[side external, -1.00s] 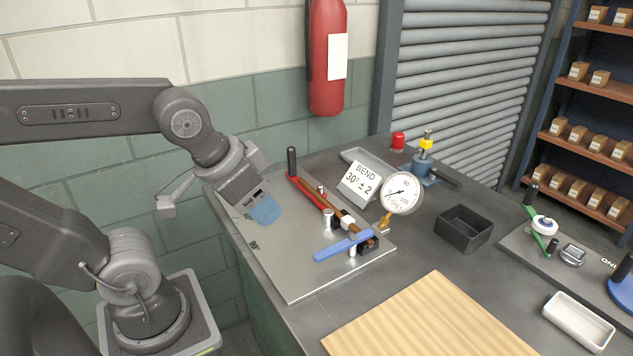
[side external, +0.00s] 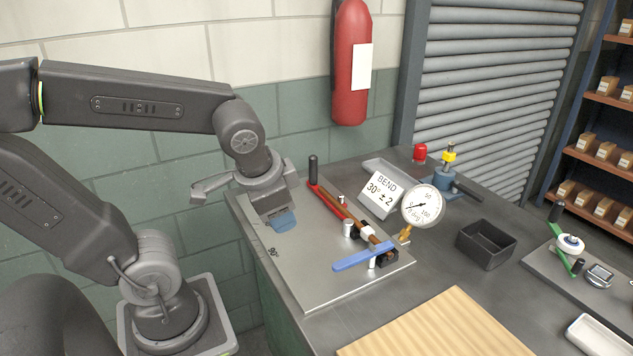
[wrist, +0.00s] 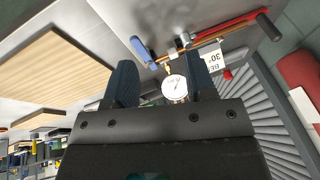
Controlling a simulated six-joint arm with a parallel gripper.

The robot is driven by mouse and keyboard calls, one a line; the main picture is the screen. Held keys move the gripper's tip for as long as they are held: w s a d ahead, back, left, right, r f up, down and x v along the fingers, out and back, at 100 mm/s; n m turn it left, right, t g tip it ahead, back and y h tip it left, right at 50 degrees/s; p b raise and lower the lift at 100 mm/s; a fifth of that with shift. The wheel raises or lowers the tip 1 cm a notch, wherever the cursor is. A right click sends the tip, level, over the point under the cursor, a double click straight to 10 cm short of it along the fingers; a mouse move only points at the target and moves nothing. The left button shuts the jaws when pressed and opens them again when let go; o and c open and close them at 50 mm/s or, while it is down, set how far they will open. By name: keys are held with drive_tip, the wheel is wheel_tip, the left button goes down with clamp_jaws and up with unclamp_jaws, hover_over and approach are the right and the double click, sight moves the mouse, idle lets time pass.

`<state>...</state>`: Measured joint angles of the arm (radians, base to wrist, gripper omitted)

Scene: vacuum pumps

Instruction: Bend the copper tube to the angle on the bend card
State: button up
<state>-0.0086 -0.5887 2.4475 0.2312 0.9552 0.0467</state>
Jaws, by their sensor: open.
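The copper tube (side external: 355,222) lies in the bending fixture on a grey plate (side external: 315,283), beside a red lever (side external: 325,197) with a black upright grip. A blue-handled lever (side external: 363,256) crosses the near end. The tube also shows in the wrist view (wrist: 208,43). The bend card (side external: 380,193) stands behind the fixture and reads "BEND 30° ± 2". My gripper (side external: 284,222) is over the plate's left part, apart from the tube and levers. In the wrist view my gripper (wrist: 161,80) has its two dark fingers spread, with nothing held between them.
A dial gauge (side external: 423,206) stands right of the fixture, close to the card. Farther right are a black open bin (side external: 486,243) and a blue clamp-like device (side external: 445,180). A wooden board (side external: 440,325) lies in front. The plate's near left part is clear.

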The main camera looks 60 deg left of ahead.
drive_tip(key=w+a+f+m+g+y, duration=0.35)
drive_tip(key=a+y, duration=0.25)
drive_tip(key=a, duration=0.3)
drive_tip(key=m+t+y, duration=0.7)
drive_tip(key=m+y, duration=0.1)
drive_tip(key=m, duration=1)
approach(314, 165)
drive_tip(key=shift+n, duration=0.25)
drive_tip(key=x, duration=0.4)
drive_tip(key=shift+w+a+g, duration=0.1)
drive_tip(key=shift+g, duration=0.15)
drive_tip(key=shift+x, duration=4.35)
drive_tip(key=shift+r, duration=0.1)
drive_tip(key=shift+c, duration=0.3)
